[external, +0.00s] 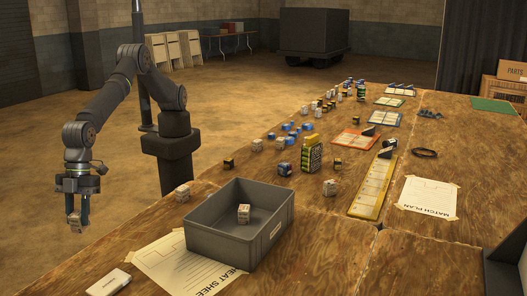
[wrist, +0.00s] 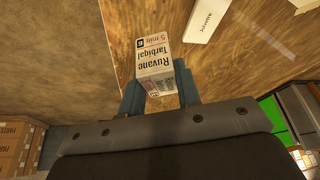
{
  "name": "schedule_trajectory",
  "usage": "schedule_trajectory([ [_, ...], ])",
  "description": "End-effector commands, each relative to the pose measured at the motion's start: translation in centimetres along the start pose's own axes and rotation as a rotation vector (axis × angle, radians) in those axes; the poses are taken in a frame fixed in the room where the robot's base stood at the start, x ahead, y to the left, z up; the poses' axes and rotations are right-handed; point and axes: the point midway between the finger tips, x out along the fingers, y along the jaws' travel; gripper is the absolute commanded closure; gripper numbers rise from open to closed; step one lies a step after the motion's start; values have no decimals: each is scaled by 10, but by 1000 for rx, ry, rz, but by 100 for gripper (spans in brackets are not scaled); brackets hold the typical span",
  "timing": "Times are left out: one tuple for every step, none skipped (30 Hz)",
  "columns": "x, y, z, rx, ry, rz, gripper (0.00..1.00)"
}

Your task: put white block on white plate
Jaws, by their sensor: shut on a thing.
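My gripper (external: 77,222) hangs at the left, raised near the table's edge, with its fingers shut on a white block. The held white block (wrist: 155,62) has printed labels and sits between the two fingertips in the wrist view; it also shows small and dark in the external view (external: 76,228). A flat white slab (external: 108,282) lies at the front left of the table, apart from my gripper; it bears lettering in the wrist view (wrist: 208,18). I cannot tell whether this slab is the white plate, and no round plate shows.
A grey bin (external: 225,245) with a white labelled block (external: 243,213) inside stands right of my gripper. A paper sheet (external: 172,262) lies in front of the bin. Several small blocks crowd the table farther back.

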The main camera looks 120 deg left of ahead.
Motion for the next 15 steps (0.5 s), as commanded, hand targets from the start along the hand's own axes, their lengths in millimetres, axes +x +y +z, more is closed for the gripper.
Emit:
schedule_trajectory([
  [6, -8, -1, -4, -1, -2, 92],
  [10, -12, -1, -5, -2, -2, 92],
  [16, -20, -2, -6, -2, -3, 92],
  [20, -26, -3, -7, -1, -3, 92],
  [26, -33, -4, -6, -2, -3, 92],
  [32, -42, -5, -6, -1, -3, 92],
  [38, -48, -6, -6, -1, -3, 92],
  [42, -55, -7, -6, -1, -3, 92],
  [49, -63, -8, -6, -1, -2, 92],
  [53, -69, -9, -5, -1, -2, 92],
  [58, -74, -10, -5, -1, -2, 92],
  [63, -81, -11, -5, -1, -2, 92],
  [66, -86, -11, -4, -1, -2, 92],
  [69, -89, -13, -3, 1, -2, 92],
  [72, -94, -13, -3, 0, -2, 92],
])
